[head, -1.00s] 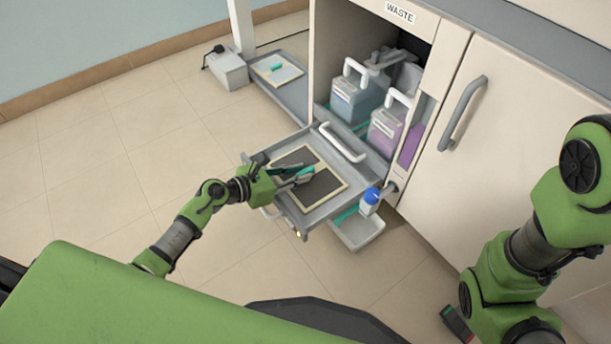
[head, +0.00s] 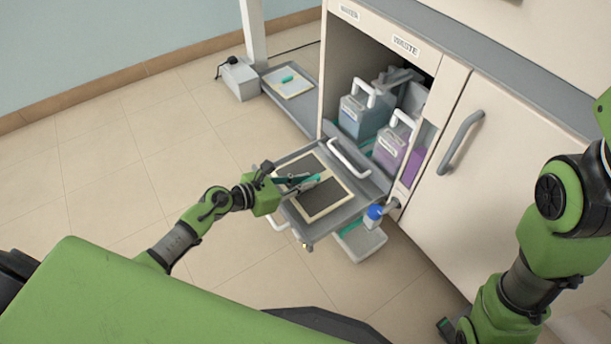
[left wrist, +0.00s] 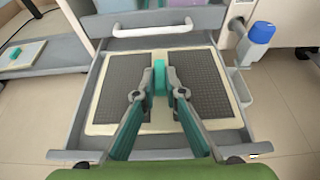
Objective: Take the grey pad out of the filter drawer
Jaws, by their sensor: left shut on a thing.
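The grey pad (head: 327,197) is a cream frame with two dark grey panels and a teal grip (left wrist: 159,78) in its middle. It also shows in the left wrist view (left wrist: 204,84). My left gripper (head: 300,182) is shut on the teal grip, one finger on each side. The pad is over the pulled-out filter drawer (head: 372,196). In the left wrist view the pad sits slightly askew and its right edge overlaps the drawer's side rail, so it looks a little raised; the gap is hard to judge. Of my right gripper, only a dark part (head: 446,327) seems to show low in the head view.
A white bar handle (head: 349,158) stands at the drawer's back. Waste containers (head: 392,146) are in the open cabinet behind. The floor to the left is clear.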

